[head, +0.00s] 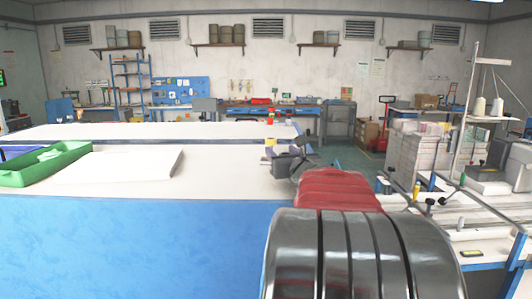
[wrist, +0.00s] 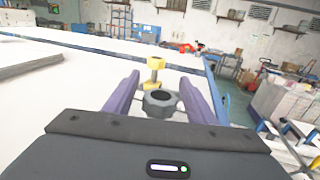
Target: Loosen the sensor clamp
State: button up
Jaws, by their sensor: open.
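In the wrist view, a dark grey lobed knob (wrist: 159,101) with a round hole in its top sits between my gripper's two purple fingers. It looks like the sensor clamp's knob. A yellow post with a wider head (wrist: 154,66) stands just behind it. My gripper (wrist: 159,78) is open, with one finger on each side of the knob; I cannot tell whether either touches it. In the head view, my dark gripper (head: 290,163) is at the white table's right end, where a small yellow part (head: 270,142) shows. The knob cannot be made out there.
The white table (head: 225,175) has a blue front panel. A green tray (head: 45,165) and a flat white stack (head: 125,164) lie at its left. Stacked white sheets (head: 415,155) and a machine with thread cones (head: 488,107) stand at right. Free tabletop lies left of my gripper.

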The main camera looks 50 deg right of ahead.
jog(key=shift+w+d, duration=0.1)
jog(key=shift+w, duration=0.1)
jog(key=shift+c, duration=0.5)
jog(key=shift+d, duration=0.1)
jog(key=c, duration=1)
jog(key=shift+o, duration=0.3)
